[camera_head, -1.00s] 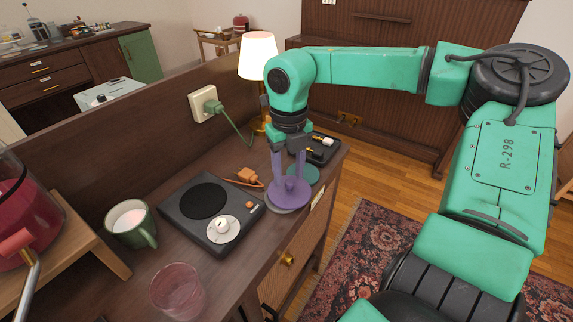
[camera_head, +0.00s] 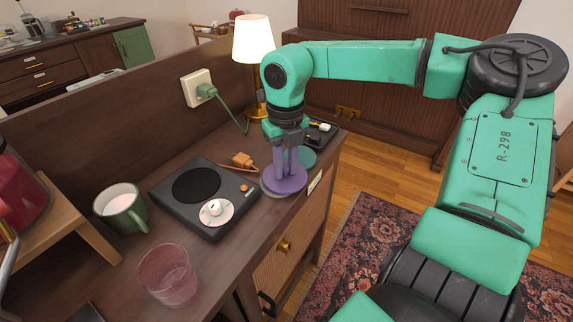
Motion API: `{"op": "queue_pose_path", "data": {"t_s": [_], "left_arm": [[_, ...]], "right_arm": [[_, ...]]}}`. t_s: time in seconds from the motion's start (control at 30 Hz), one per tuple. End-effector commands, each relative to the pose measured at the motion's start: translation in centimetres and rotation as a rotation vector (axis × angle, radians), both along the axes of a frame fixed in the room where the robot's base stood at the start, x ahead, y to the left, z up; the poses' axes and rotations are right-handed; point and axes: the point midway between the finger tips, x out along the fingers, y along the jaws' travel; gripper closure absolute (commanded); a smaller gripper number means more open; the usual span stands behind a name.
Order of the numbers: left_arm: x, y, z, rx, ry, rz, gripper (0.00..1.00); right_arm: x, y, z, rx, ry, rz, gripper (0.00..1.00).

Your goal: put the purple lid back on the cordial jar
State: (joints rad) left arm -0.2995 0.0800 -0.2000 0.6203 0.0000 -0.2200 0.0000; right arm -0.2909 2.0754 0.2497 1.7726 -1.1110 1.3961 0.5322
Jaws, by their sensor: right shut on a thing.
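The purple lid (camera_head: 284,184) is a round disc at the right edge of the wooden cabinet top, low over or resting on a pale round piece. My right gripper (camera_head: 286,172) points straight down over it, its fingers shut on the lid's upright knob. The cordial jar (camera_head: 20,188), holding red liquid, stands on a wooden stand at the left edge, partly cut off. Its top is out of view. My left gripper is not in view.
A black turntable-like device (camera_head: 205,197) lies between lid and jar stand (camera_head: 75,225). A green mug (camera_head: 122,208) and a clear pinkish glass (camera_head: 168,275) stand near the stand.

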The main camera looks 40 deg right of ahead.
Motion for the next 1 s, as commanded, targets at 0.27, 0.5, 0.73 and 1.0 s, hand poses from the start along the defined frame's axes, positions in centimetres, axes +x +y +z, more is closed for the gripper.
{"op": "queue_pose_path", "data": {"t_s": [0.27,0.5,0.73,1.0], "left_arm": [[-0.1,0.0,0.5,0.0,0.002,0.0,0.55],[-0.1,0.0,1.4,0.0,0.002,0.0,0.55],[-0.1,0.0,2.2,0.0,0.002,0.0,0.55],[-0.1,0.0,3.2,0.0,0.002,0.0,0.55]], "right_arm": [[-0.5,0.0,-0.2,-0.001,0.024,0.002,1.0],[-0.4,-0.1,1.3,-0.002,0.019,0.001,1.0],[-0.3,-0.1,2.7,-0.002,0.015,0.0,1.0],[-0.3,-0.1,4.2,-0.002,0.013,0.0,1.0]]}}
